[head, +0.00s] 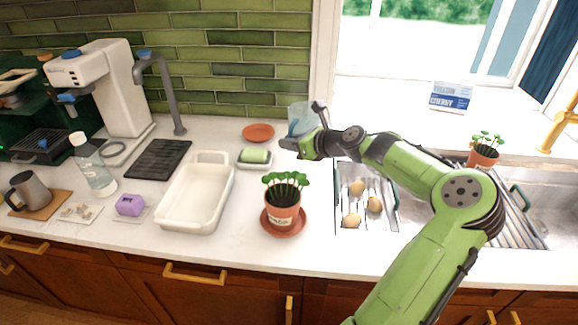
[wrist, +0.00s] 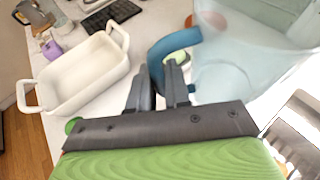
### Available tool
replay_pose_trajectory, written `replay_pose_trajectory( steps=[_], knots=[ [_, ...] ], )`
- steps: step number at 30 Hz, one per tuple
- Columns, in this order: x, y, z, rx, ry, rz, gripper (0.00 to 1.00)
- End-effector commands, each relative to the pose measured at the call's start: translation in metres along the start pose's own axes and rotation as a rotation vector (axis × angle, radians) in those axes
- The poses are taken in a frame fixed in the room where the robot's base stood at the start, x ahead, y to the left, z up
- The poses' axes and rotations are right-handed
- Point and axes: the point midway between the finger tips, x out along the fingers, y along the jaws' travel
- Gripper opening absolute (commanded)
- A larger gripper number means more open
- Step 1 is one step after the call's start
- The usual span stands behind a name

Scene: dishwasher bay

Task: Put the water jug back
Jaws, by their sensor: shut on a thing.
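The water jug (head: 302,113) is a clear, bluish vessel at the back of the counter, by the window frame. In the head view it is partly hidden behind my gripper (head: 293,145). In the wrist view the jug (wrist: 235,60) fills the upper right, with its blue handle (wrist: 172,45) in front of my fingers. My gripper (wrist: 165,75) is shut on that handle. Whether the jug's base touches the counter is hidden.
An orange saucer (head: 258,131) and a dish with a green sponge (head: 253,157) sit just left. A white baking dish (head: 174,214), a potted plant (head: 283,212) and a tray of potatoes (head: 343,222) stand nearer the front. A tall grey tap-like post (head: 170,95) rises further left.

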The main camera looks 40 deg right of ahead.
Motion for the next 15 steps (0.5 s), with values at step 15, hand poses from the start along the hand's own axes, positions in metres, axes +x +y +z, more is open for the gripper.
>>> replay_pose_trajectory(
  steps=[15],
  knots=[
    [0.037, 0.002, -0.089, 0.001, 0.0, 0.002, 0.0]
  ],
)
